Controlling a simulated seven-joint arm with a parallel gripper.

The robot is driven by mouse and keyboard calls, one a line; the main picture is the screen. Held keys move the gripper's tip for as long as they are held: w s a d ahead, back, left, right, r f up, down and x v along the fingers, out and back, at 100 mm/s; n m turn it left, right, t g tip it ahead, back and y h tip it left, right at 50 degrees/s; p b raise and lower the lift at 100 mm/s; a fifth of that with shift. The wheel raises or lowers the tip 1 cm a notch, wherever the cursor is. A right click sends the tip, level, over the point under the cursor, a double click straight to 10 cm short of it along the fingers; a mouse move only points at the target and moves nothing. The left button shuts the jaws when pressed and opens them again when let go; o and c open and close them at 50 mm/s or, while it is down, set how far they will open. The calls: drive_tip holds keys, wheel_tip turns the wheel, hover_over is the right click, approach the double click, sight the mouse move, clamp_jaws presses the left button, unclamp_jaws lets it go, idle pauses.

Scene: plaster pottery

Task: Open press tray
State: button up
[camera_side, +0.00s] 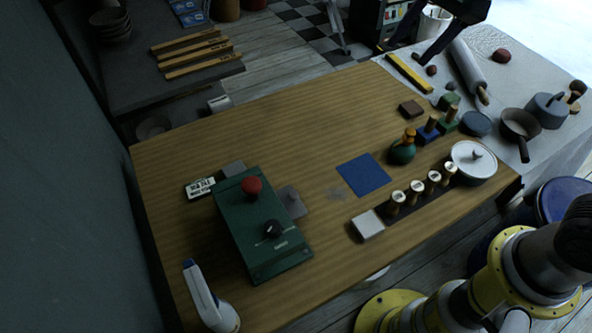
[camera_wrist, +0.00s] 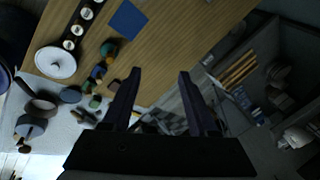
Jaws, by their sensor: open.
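The press is a green box (camera_side: 258,228) with a red button and a black knob on top, on the left half of the wooden table. A flat grey plate (camera_side: 293,202) sticks out at its right side, and another grey piece (camera_side: 233,169) shows at its far end. I cannot tell which is the tray or whether it is open. The press is not visible in the wrist view. My gripper (camera_side: 401,55) is at the top of the side view, far from the press. In the wrist view, its dark fingers (camera_wrist: 159,74) are spread with nothing between them.

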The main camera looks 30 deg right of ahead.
drive_tip(key=w+a+f+g, duration=0.1)
drive_tip(key=w+a+f, duration=0.3)
drive_tip(key=w+a, duration=0.15)
drive_tip(key=n+g+h, duration=0.1)
drive_tip(key=g, duration=0.2)
hover_over(294, 193)
wheel_tip(294, 193, down, 18)
wheel_tip(294, 193, down, 13)
clamp_jaws()
drive_tip(key=shift+r, duration=0.1)
idle(0.4)
